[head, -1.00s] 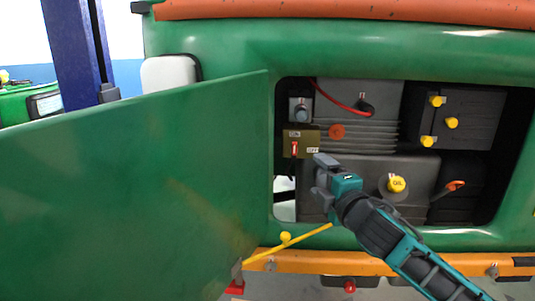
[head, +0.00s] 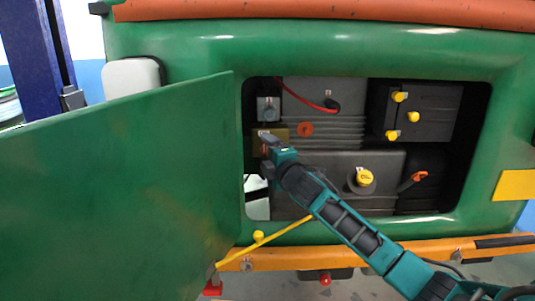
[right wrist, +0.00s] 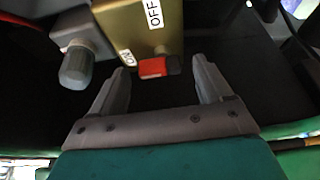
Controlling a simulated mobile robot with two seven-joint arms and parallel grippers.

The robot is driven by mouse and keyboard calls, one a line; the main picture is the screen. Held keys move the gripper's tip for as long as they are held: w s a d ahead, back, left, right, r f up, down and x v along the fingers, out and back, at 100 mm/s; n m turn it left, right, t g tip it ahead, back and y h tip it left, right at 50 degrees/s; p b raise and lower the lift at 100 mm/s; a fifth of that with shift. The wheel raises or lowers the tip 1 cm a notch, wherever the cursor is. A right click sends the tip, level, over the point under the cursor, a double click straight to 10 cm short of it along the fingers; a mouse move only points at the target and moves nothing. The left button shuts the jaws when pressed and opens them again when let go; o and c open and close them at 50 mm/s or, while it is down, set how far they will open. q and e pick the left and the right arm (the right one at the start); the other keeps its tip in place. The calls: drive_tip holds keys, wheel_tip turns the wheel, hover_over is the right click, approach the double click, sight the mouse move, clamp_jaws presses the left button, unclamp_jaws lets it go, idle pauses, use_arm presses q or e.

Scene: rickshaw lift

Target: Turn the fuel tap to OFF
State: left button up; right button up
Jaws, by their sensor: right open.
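The fuel tap is a brass-coloured block (head: 282,131) at the left of the engine bay. In the right wrist view the block (right wrist: 150,30) carries an ON label and an OFF label. Its red lever (right wrist: 152,68) lies close to the ON label, with a dark part beside it. In the right wrist view the open gripper (right wrist: 157,76) has one finger on each side of the lever, with gaps showing. My left gripper is not in view.
The open green door (head: 120,190) stands left of the bay. A grey knob (right wrist: 76,66) sits beside the tap. A yellow oil cap (head: 365,178), an orange cap (head: 305,129) and an orange-handled part (head: 419,176) are to the right. A yellow rod (head: 275,237) crosses below.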

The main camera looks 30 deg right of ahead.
drive_tip(key=shift+w, duration=0.3)
